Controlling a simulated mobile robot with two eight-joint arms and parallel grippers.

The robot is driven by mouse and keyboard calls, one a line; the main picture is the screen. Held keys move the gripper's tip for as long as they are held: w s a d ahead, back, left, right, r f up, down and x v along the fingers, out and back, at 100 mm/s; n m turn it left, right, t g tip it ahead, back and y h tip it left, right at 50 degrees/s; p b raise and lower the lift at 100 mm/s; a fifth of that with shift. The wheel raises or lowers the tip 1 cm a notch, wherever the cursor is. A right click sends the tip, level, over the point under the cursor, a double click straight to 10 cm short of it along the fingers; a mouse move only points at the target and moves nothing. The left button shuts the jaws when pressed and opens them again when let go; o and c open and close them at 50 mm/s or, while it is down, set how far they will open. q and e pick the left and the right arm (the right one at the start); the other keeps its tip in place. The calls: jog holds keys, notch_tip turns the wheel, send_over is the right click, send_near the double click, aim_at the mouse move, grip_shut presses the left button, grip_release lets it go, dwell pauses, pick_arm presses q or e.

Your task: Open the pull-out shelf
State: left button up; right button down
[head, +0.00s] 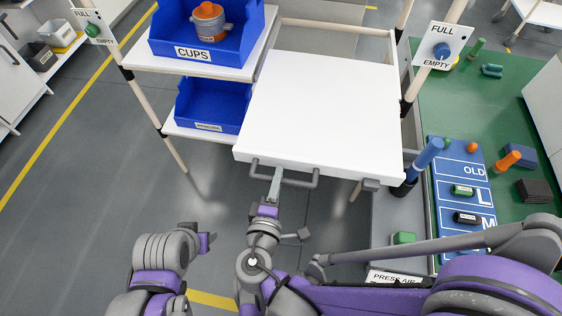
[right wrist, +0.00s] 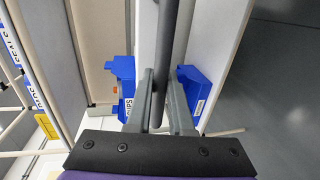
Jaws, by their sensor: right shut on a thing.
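The pull-out shelf (head: 325,100) is a wide white board in the rack, with a grey bar handle (head: 300,184) on its front edge. My right gripper (head: 275,182) is at the left part of this handle. In the right wrist view its two grey fingers (right wrist: 160,105) are closed on the dark handle bar (right wrist: 166,60), one on each side. The shelf's front edge stands out toward me beyond the blue bins beside it. My left arm shows at the lower left, away from the shelf; its fingers cannot be made out.
Blue bins, the upper one labelled CUPS (head: 193,54), sit on racks left of the shelf. A green table (head: 440,95) with a blue marked board (head: 470,230) stands at the right, close to the shelf's side. The floor in front and at left is clear.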

jog(key=shift+s, duration=0.3)
jog(key=c, duration=0.8)
grip_release()
jog(key=shift+a, duration=0.1)
jog(key=p+v, duration=0.1)
jog(key=v, duration=0.9)
jog(key=shift+s, duration=0.4)
